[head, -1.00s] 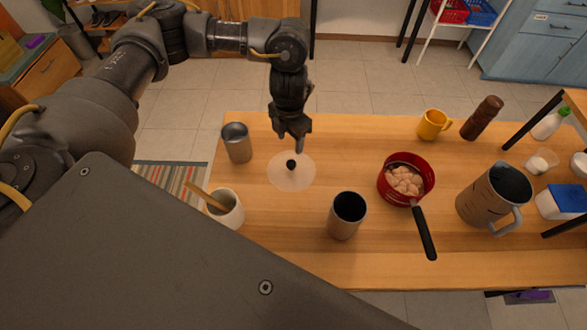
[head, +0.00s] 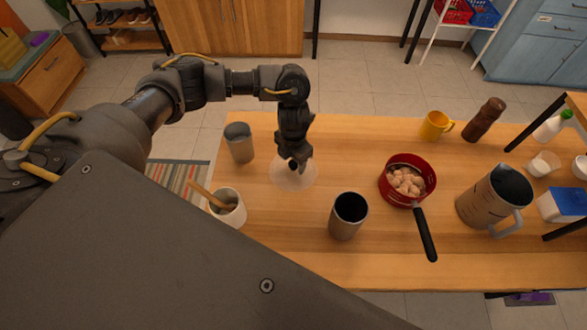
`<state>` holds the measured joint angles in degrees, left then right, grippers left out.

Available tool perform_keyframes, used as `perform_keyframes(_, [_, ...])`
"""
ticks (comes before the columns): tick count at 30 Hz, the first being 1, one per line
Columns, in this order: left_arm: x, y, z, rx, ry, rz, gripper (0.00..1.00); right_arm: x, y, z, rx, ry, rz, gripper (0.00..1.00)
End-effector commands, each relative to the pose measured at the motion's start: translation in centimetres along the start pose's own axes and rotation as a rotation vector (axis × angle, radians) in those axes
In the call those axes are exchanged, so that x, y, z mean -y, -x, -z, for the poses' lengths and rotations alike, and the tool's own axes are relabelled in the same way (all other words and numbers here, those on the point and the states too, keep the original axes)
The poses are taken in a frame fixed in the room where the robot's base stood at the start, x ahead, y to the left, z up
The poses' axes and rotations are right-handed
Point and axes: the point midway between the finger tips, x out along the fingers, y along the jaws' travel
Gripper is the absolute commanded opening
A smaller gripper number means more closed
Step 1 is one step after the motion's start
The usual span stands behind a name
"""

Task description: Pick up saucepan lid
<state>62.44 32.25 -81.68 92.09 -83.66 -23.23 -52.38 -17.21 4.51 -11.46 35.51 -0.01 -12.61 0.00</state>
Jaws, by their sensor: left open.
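The saucepan lid (head: 296,181) is a clear, pale disc with a small black knob (head: 292,165). It lies flat on the wooden table, left of the red saucepan. My left gripper (head: 294,166) points down at the knob with its fingers open around or right beside it; I cannot tell whether they touch it. The gripper hides the far part of the lid. The red saucepan (head: 433,178) stands uncovered on the right, with pale brown lumps in it and a black handle toward the front. My right gripper is not in view.
A metal cup (head: 239,143) stands close left of the lid, and a white pot with a wooden utensil (head: 232,213) is nearer the front. A dark-mouthed canister (head: 347,217) stands right of the lid. A yellow mug (head: 434,125), brown grinder (head: 484,120) and large jug (head: 485,200) are farther right.

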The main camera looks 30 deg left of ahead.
Motion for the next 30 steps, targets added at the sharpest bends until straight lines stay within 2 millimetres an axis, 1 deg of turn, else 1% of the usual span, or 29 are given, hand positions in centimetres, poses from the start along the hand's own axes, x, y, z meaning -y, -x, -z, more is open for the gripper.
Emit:
perform_keyframes(5, [0.01, 0.00, -0.05, 0.001, -0.001, 0.000, 0.54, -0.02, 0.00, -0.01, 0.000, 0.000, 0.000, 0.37])
perform_keyframes(6, [0.01, 0.00, -0.04, 0.001, 0.000, 0.000, 0.52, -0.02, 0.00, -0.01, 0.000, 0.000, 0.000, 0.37])
perform_keyframes(18, [0.01, 0.02, -0.04, 0.001, 0.000, 0.000, 0.00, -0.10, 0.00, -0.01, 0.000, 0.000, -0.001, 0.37])
perform_keyframes(27, [0.01, 0.09, -0.06, 0.002, 0.000, 0.000, 0.00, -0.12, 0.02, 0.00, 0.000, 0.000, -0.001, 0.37])
perform_keyframes(30, [-0.01, 0.48, -0.11, 0.003, 0.000, 0.000, 0.00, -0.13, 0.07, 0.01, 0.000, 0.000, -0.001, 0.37])
